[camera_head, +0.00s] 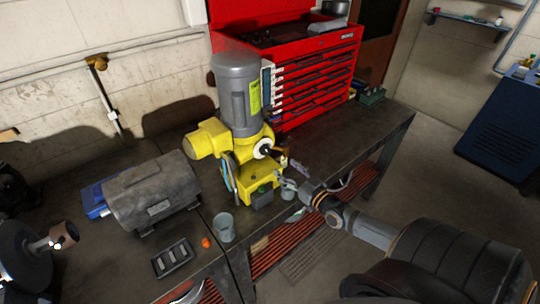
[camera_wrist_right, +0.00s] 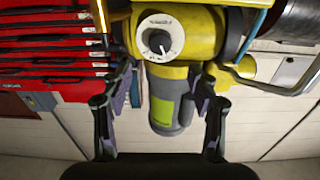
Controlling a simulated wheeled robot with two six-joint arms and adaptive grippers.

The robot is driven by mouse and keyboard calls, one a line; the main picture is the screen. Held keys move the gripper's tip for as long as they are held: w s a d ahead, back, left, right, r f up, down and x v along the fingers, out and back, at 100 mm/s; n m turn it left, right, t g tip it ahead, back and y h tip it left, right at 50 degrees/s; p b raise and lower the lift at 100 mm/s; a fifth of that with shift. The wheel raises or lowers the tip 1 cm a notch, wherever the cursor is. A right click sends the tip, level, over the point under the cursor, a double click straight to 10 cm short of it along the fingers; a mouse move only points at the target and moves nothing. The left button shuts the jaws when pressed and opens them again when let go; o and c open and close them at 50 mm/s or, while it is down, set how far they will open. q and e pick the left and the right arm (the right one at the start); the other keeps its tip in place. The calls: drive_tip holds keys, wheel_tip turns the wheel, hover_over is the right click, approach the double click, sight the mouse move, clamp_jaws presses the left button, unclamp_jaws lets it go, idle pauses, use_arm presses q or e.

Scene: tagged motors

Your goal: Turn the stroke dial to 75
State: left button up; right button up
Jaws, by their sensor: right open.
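The yellow pump (camera_head: 208,138) stands on the bench with a grey motor (camera_head: 235,85) upright on top. Its stroke dial (camera_head: 263,148), a dark knob on a round white face, is on the side toward my right arm. In the right wrist view the dial (camera_wrist_right: 158,42) is large, above the space between the fingers; a pale mark on the knob points down and slightly right in that view. The scale is too small to read. My right gripper (camera_head: 286,180) is open and empty in front of the pump; its fingers (camera_wrist_right: 162,78) appear apart from the knob. My left gripper is not in view.
A grey motor (camera_head: 150,190) lies left of the pump. A metal cup (camera_head: 224,228), a small orange ball (camera_head: 206,242) and a dark tray (camera_head: 172,258) are near the front edge. A red tool chest (camera_head: 315,75) stands behind. The bench's right end (camera_head: 370,125) is mostly clear.

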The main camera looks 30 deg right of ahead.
sight(267, 153)
drive_tip(key=w+b, duration=0.1)
drive_tip(key=w, duration=0.2)
drive_tip(key=w+b, duration=0.2)
drive_tip(key=w, duration=0.1)
drive_tip(key=w+b, duration=0.2)
drive_tip(key=w, duration=0.1)
drive_tip(key=shift+w+a+f, duration=0.15)
drive_tip(key=shift+a+f, duration=0.15)
drive_tip(key=shift+a, duration=0.1)
drive_tip(key=shift+w+r, duration=0.2)
drive_tip(key=shift+w, duration=0.05)
drive_tip(key=c, duration=1.2)
